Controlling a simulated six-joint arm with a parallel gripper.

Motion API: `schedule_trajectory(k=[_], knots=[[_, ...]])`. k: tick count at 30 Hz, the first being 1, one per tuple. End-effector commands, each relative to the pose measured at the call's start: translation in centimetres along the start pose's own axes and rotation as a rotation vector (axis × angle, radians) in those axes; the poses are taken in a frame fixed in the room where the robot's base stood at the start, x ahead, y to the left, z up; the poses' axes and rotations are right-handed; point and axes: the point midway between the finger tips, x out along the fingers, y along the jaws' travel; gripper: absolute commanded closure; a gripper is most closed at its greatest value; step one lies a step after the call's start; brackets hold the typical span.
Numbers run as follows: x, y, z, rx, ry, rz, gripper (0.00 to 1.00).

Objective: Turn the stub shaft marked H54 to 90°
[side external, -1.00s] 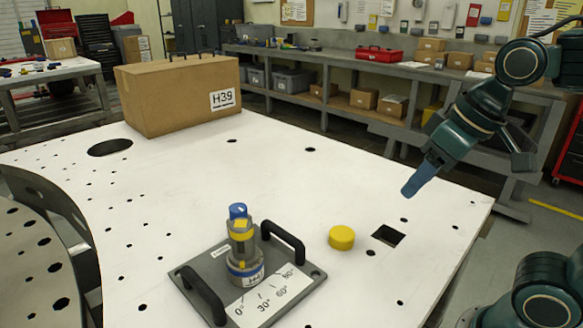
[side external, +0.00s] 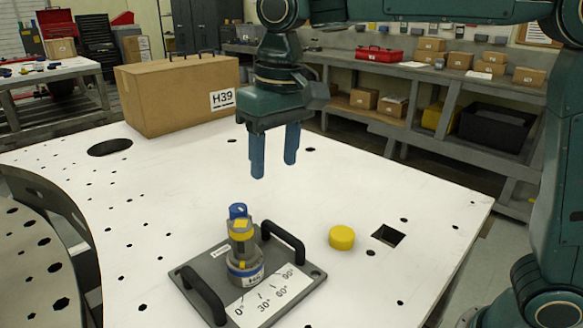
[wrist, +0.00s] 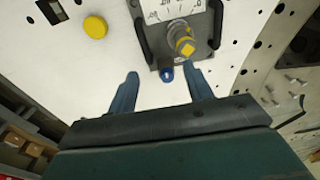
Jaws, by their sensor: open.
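The stub shaft (side external: 242,250) stands upright on a grey base plate (side external: 208,262) with two black handles. It has a grey body, yellow patches, a blue knob on top and a blue band with a small label near its foot, too small to read surely. A white scale (side external: 272,297) beside it reads 0°, 30°, 60° and 90°. The shaft also shows in the wrist view (wrist: 180,38), beyond the fingertips. My gripper (side external: 272,172) is open and empty, fingers pointing down, above and behind the shaft, clear of it. In the wrist view its blue fingers (wrist: 162,80) are apart.
A yellow round cap (side external: 342,237) lies right of the base plate, near a square hole (side external: 388,236) in the white table (side external: 200,165). A cardboard box marked H39 (side external: 175,95) stands at the back left. The table between box and base plate is clear.

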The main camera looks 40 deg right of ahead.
Motion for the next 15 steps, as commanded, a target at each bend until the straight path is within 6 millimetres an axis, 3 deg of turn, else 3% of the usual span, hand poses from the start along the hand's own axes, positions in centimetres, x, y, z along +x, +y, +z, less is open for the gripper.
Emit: schedule_trajectory(k=[6, 15], knots=[[1.8, -3.9, -2.0, -0.002, -0.056, 0.022, 0.49], [2.6, -5.4, -2.6, 0.0, -0.077, 0.033, 0.49]])
